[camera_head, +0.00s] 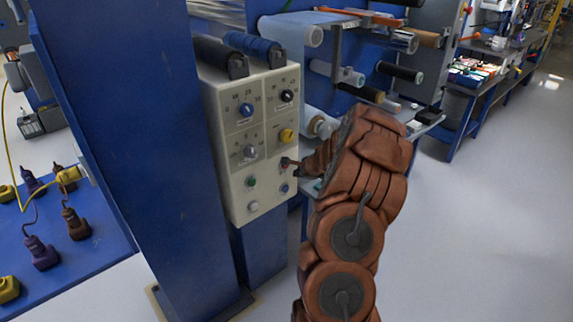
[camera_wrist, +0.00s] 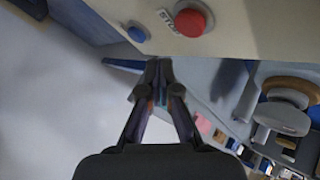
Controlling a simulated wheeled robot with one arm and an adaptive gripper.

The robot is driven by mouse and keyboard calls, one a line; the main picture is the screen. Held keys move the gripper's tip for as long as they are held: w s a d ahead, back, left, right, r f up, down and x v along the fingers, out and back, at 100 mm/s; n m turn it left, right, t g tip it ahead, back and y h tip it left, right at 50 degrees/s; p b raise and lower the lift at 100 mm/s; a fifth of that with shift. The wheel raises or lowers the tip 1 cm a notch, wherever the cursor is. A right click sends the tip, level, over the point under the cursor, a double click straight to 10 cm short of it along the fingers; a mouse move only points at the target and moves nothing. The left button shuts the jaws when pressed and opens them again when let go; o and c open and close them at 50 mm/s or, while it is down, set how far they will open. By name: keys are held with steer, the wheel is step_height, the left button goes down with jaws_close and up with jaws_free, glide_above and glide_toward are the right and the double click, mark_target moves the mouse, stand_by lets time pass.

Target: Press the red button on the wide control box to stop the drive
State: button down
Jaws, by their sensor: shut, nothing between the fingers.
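The wide control box (camera_head: 237,128) is a cream panel with dials and buttons, mounted on a blue post in the head view. The red button (camera_wrist: 190,22) shows large near the top of the wrist view, with a "STOP" label beside it. A blue button (camera_wrist: 137,34) is to its left there. My gripper (camera_wrist: 160,64) is shut and empty, its fingertips just below the red button in the picture; I cannot tell whether they touch the box. In the head view my gripper (camera_head: 292,164) reaches the right edge of the panel, and the red button is not clearly distinguishable there.
A blue column (camera_head: 125,110) stands left of the box. Film rollers (camera_head: 337,72) project behind and right of it. A blue bench (camera_head: 85,260) with several yellow, purple and brown connectors is at the left. The grey floor (camera_head: 480,230) at the right is clear.

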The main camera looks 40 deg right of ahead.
steer(key=shift+w+p, duration=0.6)
steer(key=shift+w, duration=0.75)
steer(key=shift+w, duration=0.1)
stand_by(0.5)
steer(key=shift+w+p, duration=0.35)
steer(key=shift+w+p, duration=0.3)
steer(key=shift+w, duration=0.15)
stand_by(0.8)
steer(key=shift+s, duration=0.15)
steer(key=shift+s+b, duration=0.5)
steer(key=shift+s, duration=0.25)
